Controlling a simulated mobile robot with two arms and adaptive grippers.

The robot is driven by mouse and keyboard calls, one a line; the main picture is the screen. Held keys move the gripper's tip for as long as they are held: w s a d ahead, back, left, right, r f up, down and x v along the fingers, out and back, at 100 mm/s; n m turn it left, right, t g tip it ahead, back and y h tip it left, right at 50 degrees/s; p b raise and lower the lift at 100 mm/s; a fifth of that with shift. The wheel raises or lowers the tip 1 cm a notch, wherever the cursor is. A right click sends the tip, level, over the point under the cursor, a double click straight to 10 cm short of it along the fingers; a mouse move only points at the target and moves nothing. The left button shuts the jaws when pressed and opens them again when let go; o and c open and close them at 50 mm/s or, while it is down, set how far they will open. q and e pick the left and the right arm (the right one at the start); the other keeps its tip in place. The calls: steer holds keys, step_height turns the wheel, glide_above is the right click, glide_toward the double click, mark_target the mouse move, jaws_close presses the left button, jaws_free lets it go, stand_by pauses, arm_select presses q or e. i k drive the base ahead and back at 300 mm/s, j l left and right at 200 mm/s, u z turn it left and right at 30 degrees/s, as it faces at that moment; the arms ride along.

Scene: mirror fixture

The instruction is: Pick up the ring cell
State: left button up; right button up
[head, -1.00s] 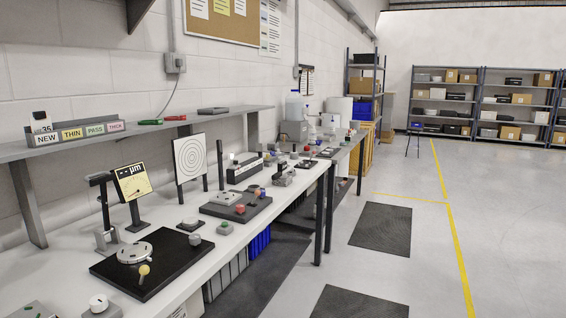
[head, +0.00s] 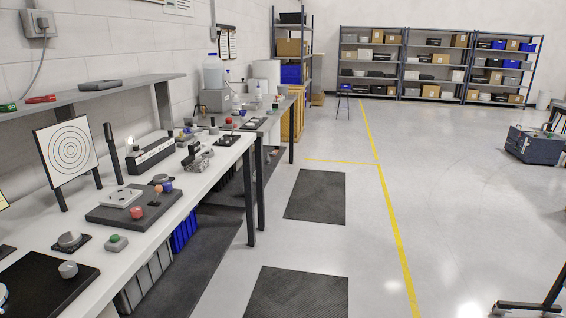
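Neither of my grippers is in view. I cannot tell for sure which small part is the ring cell. A long white bench (head: 97,263) runs along the left wall. On it a dark plate (head: 160,211) carries a light grey block (head: 121,198), a red knob (head: 137,213) and smaller parts. In front of it are a round grey knob on a dark base (head: 70,240) and a small grey block with a green top (head: 116,243). A white card with concentric rings (head: 68,152) stands behind them. Parts farther along the bench are too small to make out.
A wall shelf (head: 130,90) hangs above the bench. A second bench stands beyond it. Dark floor mats (head: 316,196) lie beside the benches. The floor right of the yellow line (head: 387,220) is mostly clear, with a dark blue case (head: 533,146) at the right.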

mark_target(200, 137)
steer(key=i+u, duration=0.1)
steer(key=i, duration=0.55)
steer(key=i+l, duration=0.2)
steer(key=i, duration=0.4)
steer(key=i+l+u, duration=0.15)
steer(key=i, duration=0.5)
